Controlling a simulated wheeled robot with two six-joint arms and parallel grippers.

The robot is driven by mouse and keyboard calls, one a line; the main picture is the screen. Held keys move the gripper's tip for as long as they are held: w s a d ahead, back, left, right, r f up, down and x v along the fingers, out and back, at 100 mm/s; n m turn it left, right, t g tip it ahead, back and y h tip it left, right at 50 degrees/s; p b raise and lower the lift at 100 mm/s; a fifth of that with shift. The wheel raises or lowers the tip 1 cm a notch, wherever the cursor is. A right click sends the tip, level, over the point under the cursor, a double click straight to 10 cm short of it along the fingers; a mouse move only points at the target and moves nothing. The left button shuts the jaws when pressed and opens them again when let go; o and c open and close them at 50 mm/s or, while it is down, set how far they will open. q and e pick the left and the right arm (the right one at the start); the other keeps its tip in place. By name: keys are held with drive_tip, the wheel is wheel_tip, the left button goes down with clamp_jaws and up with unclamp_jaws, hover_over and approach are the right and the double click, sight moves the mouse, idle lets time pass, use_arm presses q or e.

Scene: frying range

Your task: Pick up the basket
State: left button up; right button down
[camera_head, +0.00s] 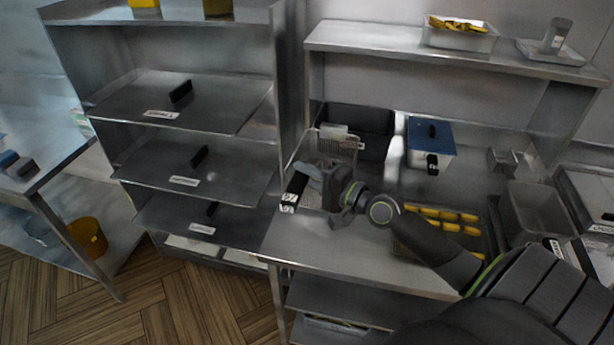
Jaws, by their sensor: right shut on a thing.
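The wire basket (342,147) stands on the steel counter, toward its left end. Its black handle (291,190) points out to the front left. My right gripper (312,179) is at the basket's front, shut on the handle, with the arm coming in from the lower right. My gripper and wrist hide much of the basket's front and its contents. I cannot tell whether its bottom touches the counter. My left gripper is out of view.
A black bin (372,122) stands behind the basket, and a blue-lidded container (430,138) is to its right. A tray of yellow pieces (484,222) lies right of my wrist. A shelf rack (180,178) stands left. An upper shelf (380,45) overhangs the counter's back.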

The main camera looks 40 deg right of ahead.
sight(294, 203)
drive_tip(key=shift+r+p, duration=0.35)
drive_tip(key=shift+r, duration=0.6)
drive_tip(key=shift+s+a, duration=0.4)
drive_tip(key=shift+a, duration=0.1)
drive_tip(key=s+a, duration=0.2)
drive_tip(key=a, duration=0.1)
drive_tip(key=s+a+p, duration=0.1)
drive_tip(key=s+a, duration=0.2)
drive_tip(key=shift+s+a, duration=0.25)
drive_tip(key=shift+s, duration=0.1)
drive_tip(key=s+a+b, duration=0.2)
drive_tip(key=s+a, duration=0.3)
drive_tip(key=a, duration=0.1)
drive_tip(key=shift+s+a, duration=0.15)
